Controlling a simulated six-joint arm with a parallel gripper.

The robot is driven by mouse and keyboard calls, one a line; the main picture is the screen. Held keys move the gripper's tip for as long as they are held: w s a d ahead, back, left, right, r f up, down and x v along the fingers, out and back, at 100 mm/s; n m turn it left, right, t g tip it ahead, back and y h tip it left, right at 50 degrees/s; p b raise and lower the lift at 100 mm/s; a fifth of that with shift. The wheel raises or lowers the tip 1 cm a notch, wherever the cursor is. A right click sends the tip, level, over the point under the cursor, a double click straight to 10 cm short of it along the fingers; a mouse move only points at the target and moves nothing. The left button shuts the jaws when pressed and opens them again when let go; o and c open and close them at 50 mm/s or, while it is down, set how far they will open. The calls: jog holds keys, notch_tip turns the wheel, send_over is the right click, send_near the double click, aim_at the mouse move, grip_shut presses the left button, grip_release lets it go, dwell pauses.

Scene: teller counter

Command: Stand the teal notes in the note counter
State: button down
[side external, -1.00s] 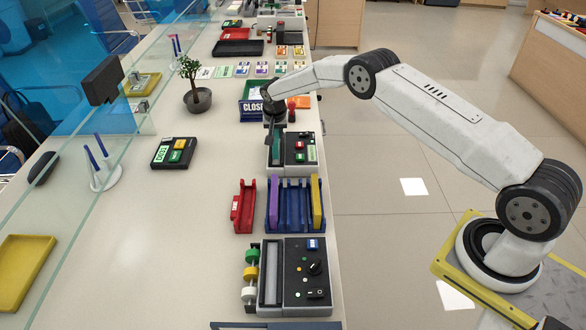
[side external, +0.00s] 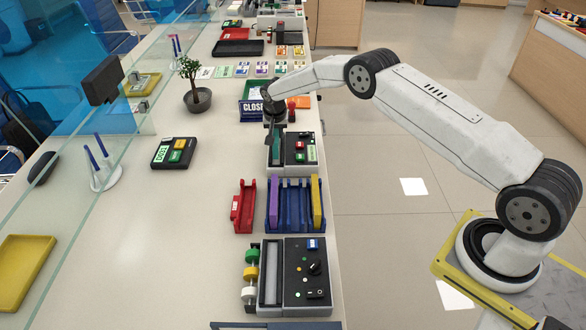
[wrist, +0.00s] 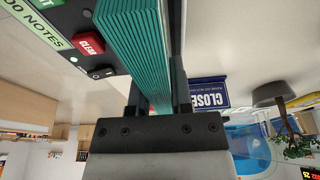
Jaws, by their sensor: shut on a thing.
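The teal notes (wrist: 135,35) are a thick stack held on edge between the fingers of my gripper (wrist: 158,98) in the wrist view. In the side view my gripper (side external: 275,122) points down at the far end of the note counter (side external: 301,150), a grey machine with a black button panel. The teal notes (side external: 276,148) show there as an upright strip over or in the counter's slot. I cannot tell how deep they sit. The counter's panel with a red CLEAR button (wrist: 89,44) lies close beside the notes. The far finger is partly hidden.
Nearer on the counter top are a blue rack (side external: 290,222) with purple and yellow stacks, a red holder (side external: 243,207) and another machine with a dial (side external: 307,283).

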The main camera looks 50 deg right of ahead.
jog(key=shift+f, duration=1.05)
jog(key=shift+c, duration=2.2)
grip_release()
jog(key=shift+r, duration=3.5)
